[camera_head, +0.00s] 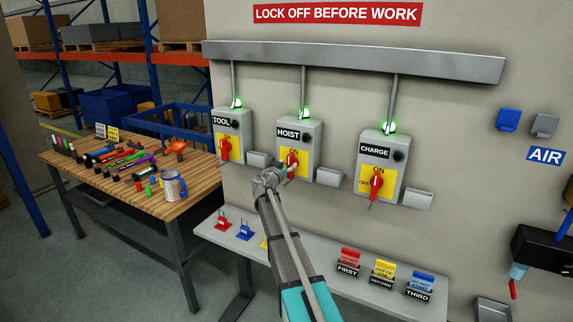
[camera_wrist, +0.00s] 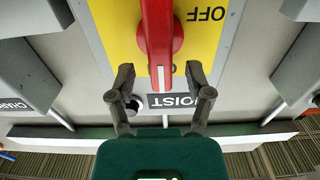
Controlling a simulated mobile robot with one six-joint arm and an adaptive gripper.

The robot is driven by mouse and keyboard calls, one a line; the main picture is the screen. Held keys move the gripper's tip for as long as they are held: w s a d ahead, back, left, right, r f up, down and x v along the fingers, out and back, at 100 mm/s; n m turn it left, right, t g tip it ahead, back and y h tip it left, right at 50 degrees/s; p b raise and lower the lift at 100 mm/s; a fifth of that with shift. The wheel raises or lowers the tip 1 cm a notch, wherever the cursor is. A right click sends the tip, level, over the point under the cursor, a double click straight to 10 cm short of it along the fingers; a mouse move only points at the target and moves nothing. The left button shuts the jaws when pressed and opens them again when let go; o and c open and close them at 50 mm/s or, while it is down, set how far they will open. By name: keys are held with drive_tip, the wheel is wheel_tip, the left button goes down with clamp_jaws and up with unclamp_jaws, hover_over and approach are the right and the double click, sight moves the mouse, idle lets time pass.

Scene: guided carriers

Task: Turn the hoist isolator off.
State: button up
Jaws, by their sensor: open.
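The hoist isolator (camera_head: 314,134) is a grey box on the wall, between two similar boxes, with a yellow plate and a lit green lamp above it. Its red handle (camera_head: 292,158) is partly covered by my gripper (camera_head: 279,177). The wrist view looks at the box upside down. There the red handle (camera_wrist: 158,35) is lengthwise, its white-marked tip at the ON lettering beside the HOIST label (camera_wrist: 178,100). OFF is printed to the side. My gripper (camera_wrist: 161,76) is open, its fingers on either side of the handle's tip with gaps visible.
The TOOL isolator (camera_head: 235,122) is left and the CHARGE isolator (camera_head: 366,165) right, both with red handles and green lamps. Small grey holders (camera_head: 329,177) sit beside the boxes. A shelf (camera_head: 320,259) below carries padlocks and coloured tags. A wooden workbench (camera_head: 150,209) stands left.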

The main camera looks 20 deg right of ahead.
drive_tip(key=shift+x, duration=1.3)
drive_tip(key=shift+c, duration=0.3)
